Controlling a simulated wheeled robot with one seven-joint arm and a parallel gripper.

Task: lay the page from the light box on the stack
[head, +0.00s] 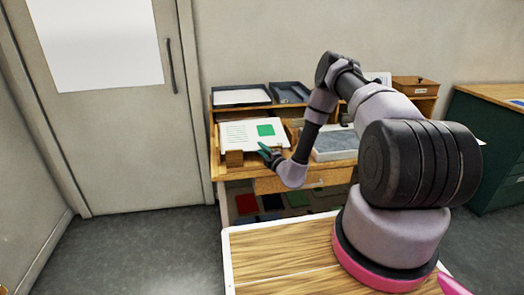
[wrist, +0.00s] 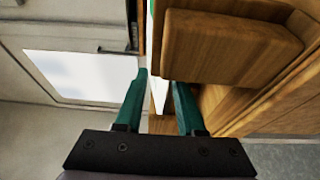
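A white page (head: 240,134) with grey text lines and a green square lies tilted on the wooden desk, behind small wooden blocks. I cannot tell whether it lies on the light box or on the stack. My gripper (head: 265,150) is at its lower right edge. In the wrist view, the teal fingers of my gripper (wrist: 160,80) stand apart, with a thin white edge (wrist: 158,95) showing between them. It is probably paper; no finger is seen pressing on it. A grey flat slab in a pale frame (head: 335,143) lies right of my gripper, partly behind my arm.
A wooden block (wrist: 232,45) stands close to the right finger in the wrist view. Dark trays (head: 241,96) and a wooden box (head: 415,86) sit on the upper shelf. Coloured sheets (head: 246,204) lie under the desk. A light wooden table (head: 275,262) is in front.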

